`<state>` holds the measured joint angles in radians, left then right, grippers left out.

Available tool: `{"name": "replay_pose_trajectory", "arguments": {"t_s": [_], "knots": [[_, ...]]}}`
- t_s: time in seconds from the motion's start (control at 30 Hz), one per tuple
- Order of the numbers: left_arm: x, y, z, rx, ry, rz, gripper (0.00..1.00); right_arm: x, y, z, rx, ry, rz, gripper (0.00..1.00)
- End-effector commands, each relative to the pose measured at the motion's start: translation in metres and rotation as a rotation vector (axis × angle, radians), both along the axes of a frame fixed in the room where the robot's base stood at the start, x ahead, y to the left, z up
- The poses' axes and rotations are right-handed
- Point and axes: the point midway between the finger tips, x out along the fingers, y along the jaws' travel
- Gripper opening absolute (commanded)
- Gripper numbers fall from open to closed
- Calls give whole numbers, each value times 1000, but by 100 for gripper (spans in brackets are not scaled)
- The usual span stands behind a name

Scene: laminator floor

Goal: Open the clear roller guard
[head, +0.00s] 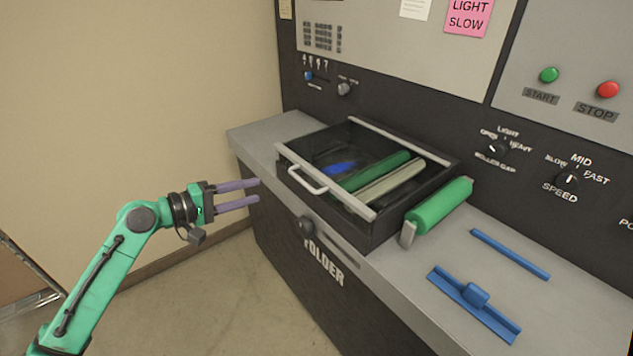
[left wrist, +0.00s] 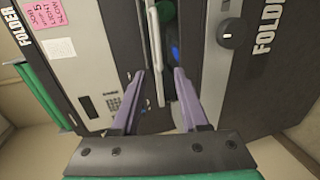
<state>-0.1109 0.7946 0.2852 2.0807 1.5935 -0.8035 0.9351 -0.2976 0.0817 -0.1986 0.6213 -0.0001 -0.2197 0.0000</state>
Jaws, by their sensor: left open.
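The clear roller guard (head: 325,180) lies flat over a black box on the machine's grey ledge and looks closed. Its grey front bar carries a white loop handle (head: 306,182). Through it I see a green roller, a pale roller and a blue patch. My left gripper (head: 258,191) is open and empty, its two purple fingers pointing right, to the left of the handle and apart from it. In the left wrist view the fingers (left wrist: 158,73) spread on either side of a pale bar, probably the handle, beyond the tips. My right gripper is not in view.
A green roller (head: 440,205) lies on the ledge right of the box. A blue rod (head: 510,254) and a blue bar with a block (head: 474,303) lie farther right. A dark knob (head: 306,226) sticks out of the front panel. The floor at left is clear.

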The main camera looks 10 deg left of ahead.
Motion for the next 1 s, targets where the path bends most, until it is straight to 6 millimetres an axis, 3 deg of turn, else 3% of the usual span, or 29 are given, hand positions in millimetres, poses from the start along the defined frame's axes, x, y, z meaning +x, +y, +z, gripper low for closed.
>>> {"name": "replay_pose_trajectory", "arguments": {"t_s": [0.17, 0.63, 1.0], "knots": [[12, -15, 4, -11, 0, -10, 44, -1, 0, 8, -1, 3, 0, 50], [99, -85, -22, -11, -1, -7, 44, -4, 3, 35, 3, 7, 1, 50], [108, -94, -28, -6, 0, -8, 44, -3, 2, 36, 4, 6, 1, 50]]}}
